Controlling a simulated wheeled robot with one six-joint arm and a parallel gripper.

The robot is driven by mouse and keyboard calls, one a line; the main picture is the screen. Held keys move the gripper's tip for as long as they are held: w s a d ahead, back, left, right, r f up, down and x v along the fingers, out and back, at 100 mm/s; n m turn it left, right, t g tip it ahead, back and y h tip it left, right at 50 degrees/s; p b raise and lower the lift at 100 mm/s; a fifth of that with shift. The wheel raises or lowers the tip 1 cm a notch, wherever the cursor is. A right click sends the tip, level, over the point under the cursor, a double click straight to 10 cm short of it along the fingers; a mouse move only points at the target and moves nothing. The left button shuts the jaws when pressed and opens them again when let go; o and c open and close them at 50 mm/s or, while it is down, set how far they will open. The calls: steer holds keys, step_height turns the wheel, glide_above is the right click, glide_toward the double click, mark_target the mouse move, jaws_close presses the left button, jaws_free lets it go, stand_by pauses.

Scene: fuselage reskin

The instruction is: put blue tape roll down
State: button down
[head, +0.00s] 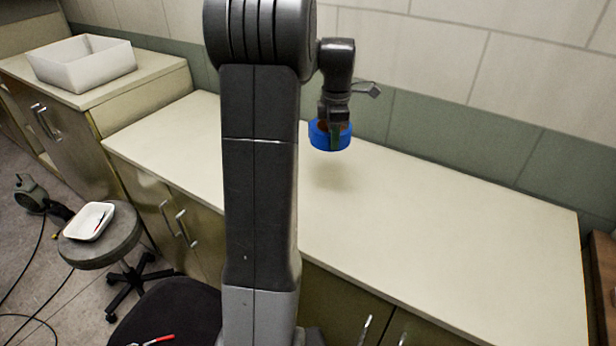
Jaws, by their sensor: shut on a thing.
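A blue tape roll (322,139) hangs under my gripper (335,132) in the head view, right of my arm column. My gripper points down and is shut on the roll, with one finger showing against its near side. The roll is above the bare cream countertop (440,220), apart from it, and a soft shadow lies on the top below it. My arm hides part of the countertop to the left.
The countertop is clear to the right of the roll. A white bin (82,68) stands on a cabinet at the far left. A stool (105,245) with a white tray (89,221) stands at left. A red-handled tool (158,340) lies on a dark seat at the bottom.

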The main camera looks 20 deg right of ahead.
step_height(320, 180, down, 17)
steer(key=b, duration=0.6)
steer(key=shift+f, duration=0.2)
steer(key=shift+f, duration=0.15)
steer(key=c, duration=1.4)
jaws_free()
step_height(320, 180, up, 12)
steer(key=shift+r, duration=0.2)
